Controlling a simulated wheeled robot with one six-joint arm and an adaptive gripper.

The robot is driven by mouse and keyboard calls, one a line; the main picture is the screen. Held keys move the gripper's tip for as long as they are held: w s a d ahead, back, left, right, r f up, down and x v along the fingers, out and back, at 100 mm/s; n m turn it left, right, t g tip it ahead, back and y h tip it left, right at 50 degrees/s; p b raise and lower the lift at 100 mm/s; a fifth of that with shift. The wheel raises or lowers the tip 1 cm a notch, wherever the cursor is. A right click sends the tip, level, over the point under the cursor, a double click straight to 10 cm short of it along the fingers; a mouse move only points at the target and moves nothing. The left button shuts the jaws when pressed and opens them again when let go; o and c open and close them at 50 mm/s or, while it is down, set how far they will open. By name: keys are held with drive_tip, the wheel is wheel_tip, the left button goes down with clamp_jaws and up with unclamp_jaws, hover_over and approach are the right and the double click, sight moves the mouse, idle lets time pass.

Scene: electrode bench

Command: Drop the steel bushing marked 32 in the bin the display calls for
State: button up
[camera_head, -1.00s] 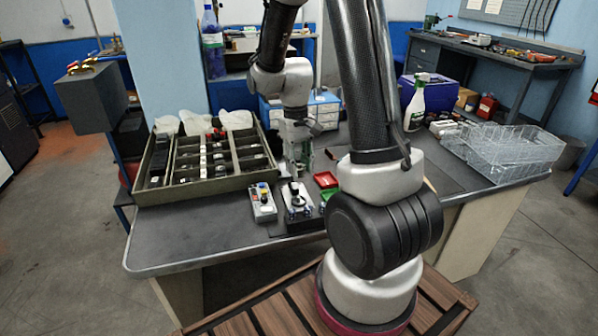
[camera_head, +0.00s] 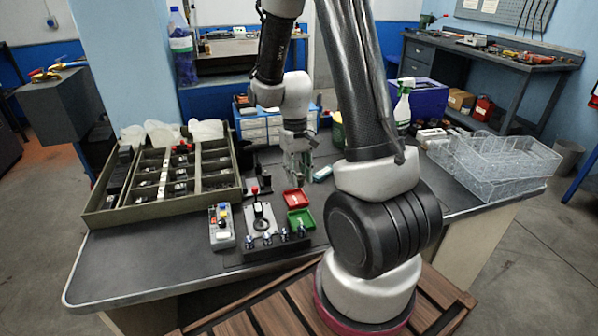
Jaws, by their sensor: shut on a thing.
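My gripper (camera_head: 299,182) points down just above and behind the red bin (camera_head: 295,198). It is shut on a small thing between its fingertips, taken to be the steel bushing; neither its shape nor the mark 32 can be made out. The green bin (camera_head: 301,219) sits just in front of the red bin. Both are small open trays on the dark bench (camera_head: 150,254). No readable display shows in this view.
A joystick panel (camera_head: 262,216) and a button box (camera_head: 221,228) lie left of the bins. A compartmented tray (camera_head: 114,216) fills the bench's left side. Blue-and-white drawers (camera_head: 256,126) stand behind my gripper. Wire baskets (camera_head: 495,163) stand at right. The front left bench is clear.

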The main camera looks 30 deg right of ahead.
drive_tip(key=shift+w+d+f, duration=0.1)
drive_tip(key=shift+f, duration=1.15)
drive_tip(key=shift+w+d+f, duration=0.1)
drive_tip(key=shift+f, duration=1.15)
drive_tip(key=shift+f, duration=0.9)
drive_tip(key=o, duration=1.1)
drive_tip(key=shift+o, duration=0.2)
drive_tip(key=shift+r, duration=0.1)
wheel_tip(320, 180, up, 12)
drive_tip(key=w, duration=0.1)
drive_tip(key=shift+w, duration=0.15)
